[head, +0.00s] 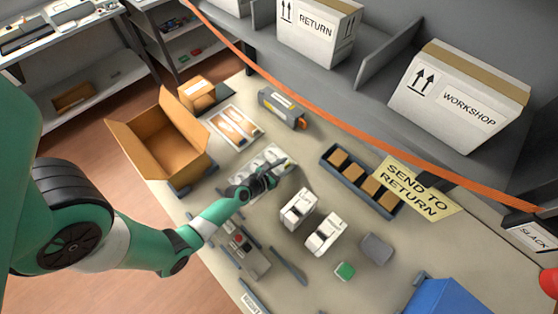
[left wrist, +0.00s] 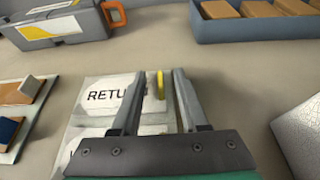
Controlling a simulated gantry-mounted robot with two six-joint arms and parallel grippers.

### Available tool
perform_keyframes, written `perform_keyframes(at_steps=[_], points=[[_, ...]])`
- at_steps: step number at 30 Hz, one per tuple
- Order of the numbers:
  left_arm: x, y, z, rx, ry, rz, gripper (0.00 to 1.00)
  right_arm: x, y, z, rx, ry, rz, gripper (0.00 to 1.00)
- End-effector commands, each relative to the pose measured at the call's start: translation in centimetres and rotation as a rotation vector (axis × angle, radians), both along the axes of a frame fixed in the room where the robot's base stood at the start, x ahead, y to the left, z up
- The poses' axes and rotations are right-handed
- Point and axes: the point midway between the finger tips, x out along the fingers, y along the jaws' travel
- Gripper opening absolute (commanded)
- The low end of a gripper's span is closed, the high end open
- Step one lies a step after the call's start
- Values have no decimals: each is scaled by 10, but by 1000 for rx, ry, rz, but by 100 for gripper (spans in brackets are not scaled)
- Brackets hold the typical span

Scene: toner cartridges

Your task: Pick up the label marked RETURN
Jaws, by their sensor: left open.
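The white label marked RETURN (left wrist: 103,96) lies on the table in the left wrist view, its last letters hidden behind my left finger. A second white label (left wrist: 85,142) lies just nearer, its text mostly covered by my gripper. My left gripper (left wrist: 165,76) is open over the right end of the RETURN label. A thin upright yellow piece (left wrist: 160,84) shows between its fingers; I cannot tell whether a finger touches it. In the head view my left gripper (head: 268,178) is over the pale label area (head: 262,160), hiding part of it. My right gripper is not in view.
Two white devices (head: 312,220) stand close to the right. An open cardboard box (head: 165,145) is at left. A shelf with white boxes runs behind.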

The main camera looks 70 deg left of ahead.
Motion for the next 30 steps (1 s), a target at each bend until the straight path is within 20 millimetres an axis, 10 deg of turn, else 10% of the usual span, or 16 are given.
perform_keyframes(at_steps=[7, 15, 30], points=[[4, 1, -1, 0, 0, 0, 44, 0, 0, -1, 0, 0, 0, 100], [3, 1, -1, 0, 0, 0, 0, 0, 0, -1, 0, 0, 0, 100], [3, 1, 1, 0, 0, 0, 0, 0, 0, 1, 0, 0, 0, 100]])
